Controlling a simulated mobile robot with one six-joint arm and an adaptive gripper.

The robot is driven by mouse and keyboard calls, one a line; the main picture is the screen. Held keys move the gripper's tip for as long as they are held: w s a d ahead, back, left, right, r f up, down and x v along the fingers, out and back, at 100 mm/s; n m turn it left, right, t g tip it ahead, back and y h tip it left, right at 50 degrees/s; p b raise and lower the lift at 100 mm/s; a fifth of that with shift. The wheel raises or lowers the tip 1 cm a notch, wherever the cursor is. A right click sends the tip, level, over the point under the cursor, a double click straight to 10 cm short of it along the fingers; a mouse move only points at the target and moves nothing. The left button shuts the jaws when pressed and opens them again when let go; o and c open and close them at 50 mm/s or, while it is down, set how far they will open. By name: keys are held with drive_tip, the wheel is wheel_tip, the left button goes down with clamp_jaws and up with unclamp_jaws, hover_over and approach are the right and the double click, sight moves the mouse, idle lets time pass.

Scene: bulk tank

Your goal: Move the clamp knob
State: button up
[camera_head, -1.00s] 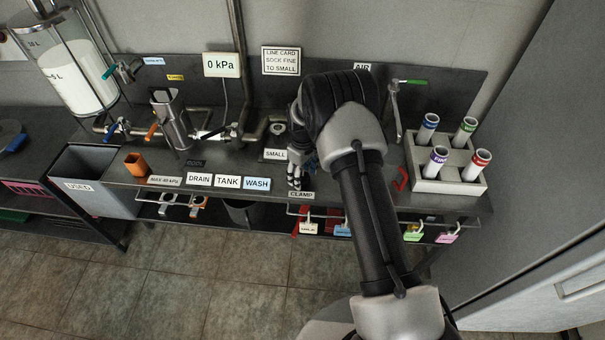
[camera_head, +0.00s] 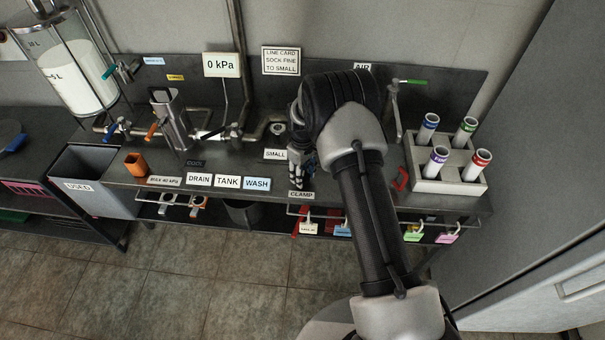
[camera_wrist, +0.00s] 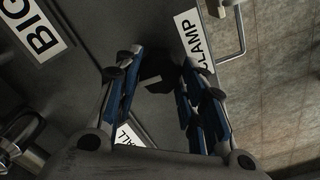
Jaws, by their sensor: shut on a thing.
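My gripper (camera_head: 297,182) points down at the bench front, just behind the CLAMP label (camera_head: 302,194). In the wrist view, my gripper (camera_wrist: 156,75) has its two blue-sided fingers on either side of a small dark knob (camera_wrist: 153,82), the clamp knob. The fingers are shut on it. The knob is dark against the dark bench, so its outline is hard to make out. In the head view my gripper and arm hide it.
A SMALL label (camera_head: 275,154) lies behind my gripper. Pipework with valve handles (camera_head: 232,132) runs to the left. A rack of capped tubes (camera_head: 447,186) stands at the right, beyond a red handle (camera_head: 400,179). Tags hang from a rail below the bench front.

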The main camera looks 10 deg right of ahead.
drive_tip(key=m, duration=0.3)
drive_tip(key=shift+m+b, duration=0.35)
drive_tip(key=shift+m, duration=0.05)
drive_tip(key=m, duration=0.3)
drive_tip(key=shift+m, duration=0.4)
drive_tip(key=m+b, duration=0.1)
drive_tip(key=m, duration=0.5)
drive_tip(key=shift+d, duration=0.1)
drive_tip(key=shift+m, duration=0.4)
drive_tip(key=o, duration=1.1)
wheel_tip(320, 180, up, 12)
